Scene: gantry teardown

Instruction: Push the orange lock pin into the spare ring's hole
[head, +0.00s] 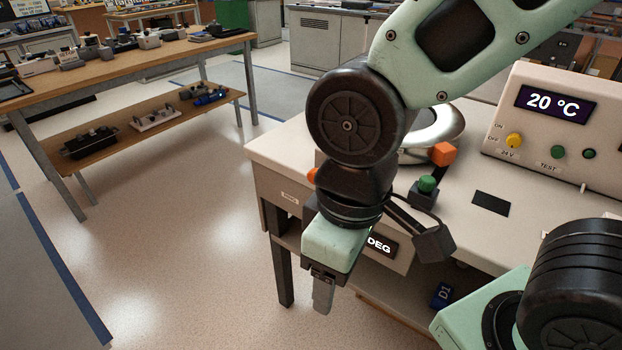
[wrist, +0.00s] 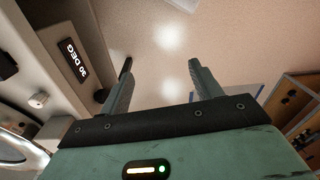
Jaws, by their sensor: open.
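My gripper (head: 322,300) hangs fingers-down in front of the bench, over the floor. In the wrist view its two fingers (wrist: 160,65) are apart with nothing between them. A shiny metal ring (head: 448,124), which looks like the spare ring, is on the bench top, partly hidden behind my arm; part of a ring also shows in the wrist view (wrist: 14,150). An orange block (head: 444,153) is near the ring's right side. A smaller orange piece (head: 311,175) shows left of my arm, mostly hidden. I cannot tell which is the lock pin; no hole is visible.
The bench (head: 280,150) carries a control box (head: 560,125) reading 20 °C and a green button (head: 427,184) on a dark block. A DEG display (head: 381,245) is on the bench front. A wooden table (head: 190,50) stands at left; the floor between is clear.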

